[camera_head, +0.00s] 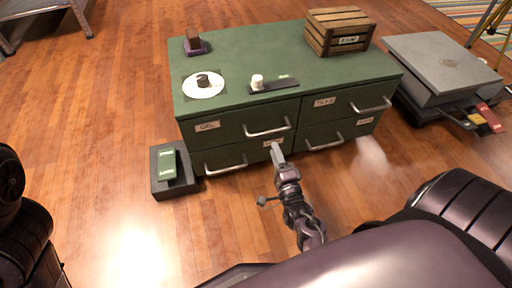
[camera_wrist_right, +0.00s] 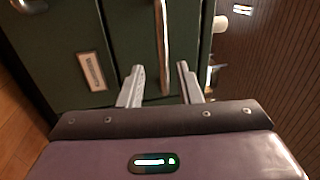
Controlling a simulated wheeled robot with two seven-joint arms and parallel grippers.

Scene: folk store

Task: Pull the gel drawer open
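The green cabinet (camera_head: 240,118) has two rows of drawers. The gel drawer (camera_head: 222,127), labelled GEL, is the upper left one and looks shut. Its silver bar handle (camera_head: 268,131) also shows in the right wrist view (camera_wrist_right: 162,40), upright in that picture. My right gripper (camera_head: 276,155) is in front of this handle. In the right wrist view its two fingers (camera_wrist_right: 160,84) are open, one on each side of the handle's line. I cannot tell whether they touch it. My left gripper is out of view.
A wooden crate (camera_head: 340,32), a white disc (camera_head: 203,86) and small items stand on the cabinet top. The lower left drawer's handle (camera_head: 226,168) is below. A dark box with a green item (camera_head: 167,164) is on the floor at left. A grey unit (camera_head: 437,62) stands right.

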